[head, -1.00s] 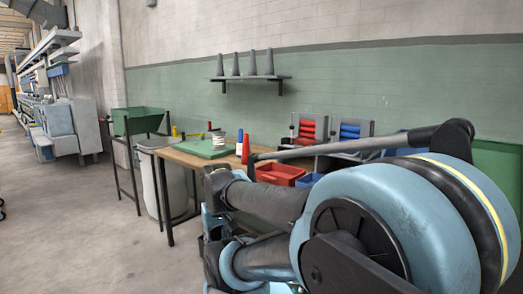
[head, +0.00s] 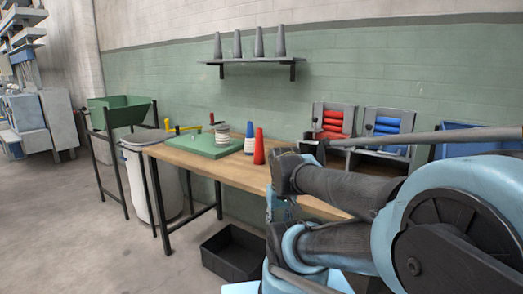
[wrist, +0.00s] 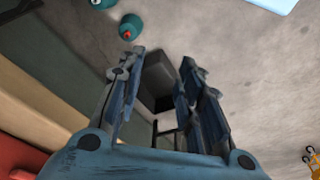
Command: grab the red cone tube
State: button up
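The red cone tube (head: 259,147) stands upright on the wooden table (head: 178,155), just right of a blue cone tube (head: 249,138) and beside the green board (head: 204,146). My arm reaches in from the right in the head view, its bend near the table's front edge; I cannot make out the fingertips there. In the wrist view my gripper (wrist: 163,62) is open and empty, its fingers apart over the floor. I cannot identify the red cone tube in the wrist view.
A black crate (head: 232,252) lies on the floor under the table. A white bin (head: 150,180) and green hopper (head: 120,112) stand left of the table. Racks of red tubes (head: 332,120) and blue tubes (head: 388,122) stand at the right. Grey cones (head: 259,43) sit on a wall shelf (head: 255,61).

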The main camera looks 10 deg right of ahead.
jog(key=shift+o, duration=2.8)
jog(key=shift+s+a+r+m, duration=0.1)
jog(key=shift+r+m, duration=0.05)
jog(key=shift+r, duration=0.3)
jog(key=shift+s+a+r+m, duration=0.1)
jog(key=shift+r+m, duration=0.05)
jog(key=shift+r, duration=0.25)
notch_tip(320, 180, up, 28)
jog(key=m+t+y, duration=0.1)
jog(key=m+y, duration=0.4)
jog(key=m, duration=1.9)
send_over(261, 132)
jog(key=s+d, duration=0.3)
jog(key=d, duration=0.2)
jog(key=x, duration=1.1)
jog(key=shift+w+a, duration=0.1)
jog(key=shift+w, duration=0.4)
jog(key=shift+a+x, duration=0.2)
jog(key=shift+x, duration=2.4)
jog(key=shift+c, duration=0.3)
